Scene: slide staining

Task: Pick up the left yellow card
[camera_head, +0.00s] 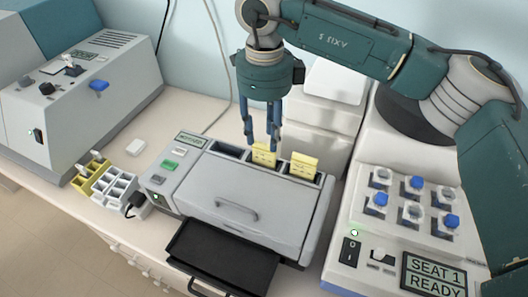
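The left yellow card (263,155) stands upright in a slot at the back of the grey staining machine (240,196). A second yellow card (304,165) stands in the slot to its right. My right gripper (260,141) points down from above, with its fingers apart. Its fingertips are at the top of the left yellow card, and one finger overlaps the card's upper edge in the picture. I cannot tell whether they touch it. The card's lower part is hidden in the slot. My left gripper is not in view.
A black tray (221,257) sticks out at the machine's front. A device with several blue and white caps (416,182) and a display stands to the right. Small yellow (88,180) and white (115,187) racks stand left. A large grey instrument (85,105) is farther left.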

